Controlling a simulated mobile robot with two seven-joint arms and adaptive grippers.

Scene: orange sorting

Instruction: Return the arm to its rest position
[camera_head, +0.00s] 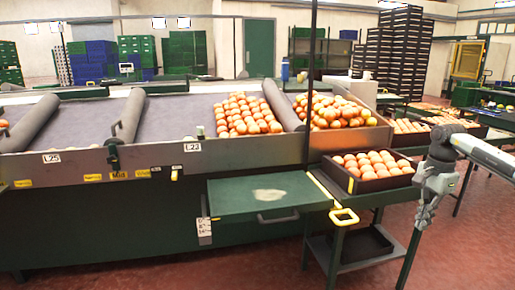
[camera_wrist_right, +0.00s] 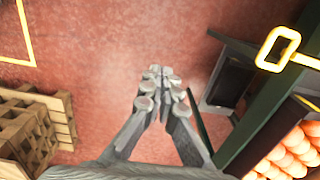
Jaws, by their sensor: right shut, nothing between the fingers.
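My right gripper (camera_head: 423,222) hangs at the right of the head view, fingers pointing down, to the right of the crate stand. It is shut and empty. In the right wrist view its fingertips (camera_wrist_right: 157,72) meet above the bare red floor. My right arm (camera_head: 485,152) comes in from the right edge. My left arm and gripper are not in the head view.
A dark crate of oranges (camera_head: 369,168) sits on a green stand just left of my right gripper; a yellow handle (camera_head: 343,217) sticks out there. The sorting table (camera_head: 120,165) fills the left. Wooden pallets (camera_wrist_right: 35,125) stand on the floor.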

